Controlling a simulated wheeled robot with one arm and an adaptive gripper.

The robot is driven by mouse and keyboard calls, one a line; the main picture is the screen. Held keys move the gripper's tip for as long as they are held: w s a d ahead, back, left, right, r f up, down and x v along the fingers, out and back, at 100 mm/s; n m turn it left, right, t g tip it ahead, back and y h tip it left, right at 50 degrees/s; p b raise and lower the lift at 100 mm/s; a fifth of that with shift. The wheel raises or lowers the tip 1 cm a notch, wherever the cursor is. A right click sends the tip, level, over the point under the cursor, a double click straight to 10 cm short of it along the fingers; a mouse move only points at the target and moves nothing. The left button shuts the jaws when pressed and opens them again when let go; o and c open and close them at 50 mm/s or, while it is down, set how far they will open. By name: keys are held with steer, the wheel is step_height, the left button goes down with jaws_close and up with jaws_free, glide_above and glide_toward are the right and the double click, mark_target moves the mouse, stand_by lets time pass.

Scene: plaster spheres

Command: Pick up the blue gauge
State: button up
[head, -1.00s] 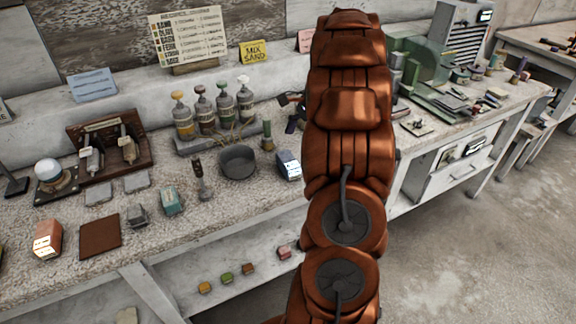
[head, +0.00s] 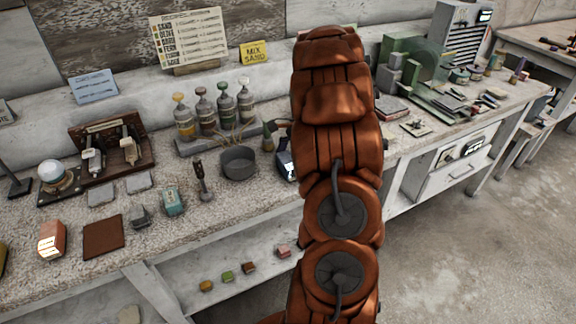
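A dark blue box with a pale face (head: 284,160) stands on the bench, right of the round grey pot. It may be the blue gauge; its right side is hidden behind my arm. A teal-blue box (head: 172,201) stands further left near the bench's front edge; I cannot tell for sure which of the two is the gauge. My copper-coloured arm rises through the middle of the view and reaches over the bench. My gripper is not visible.
The grey pot (head: 238,163), several capped bottles (head: 206,115), an orange box (head: 52,240) and a brown square plate (head: 103,238) stand on the bench (head: 200,235). Small coloured blocks (head: 227,277) lie on the shelf below. Green machinery (head: 415,65) is right of my arm.

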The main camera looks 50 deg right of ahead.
mark_target(284, 161)
steer(key=c, duration=0.8)
steer(key=shift+r+b, duration=0.4)
steer(key=shift+r, duration=1.15)
steer(key=shift+s+r, duration=0.15)
steer(key=shift+r, duration=0.1)
steer(key=s+a+r+b, duration=0.1)
steer(key=s+a+b, duration=0.2)
steer(key=s, duration=1.1)
steer(key=shift+s+a+r, duration=0.2)
steer(key=shift+s+a, duration=0.2)
steer(key=shift+a, duration=0.85)
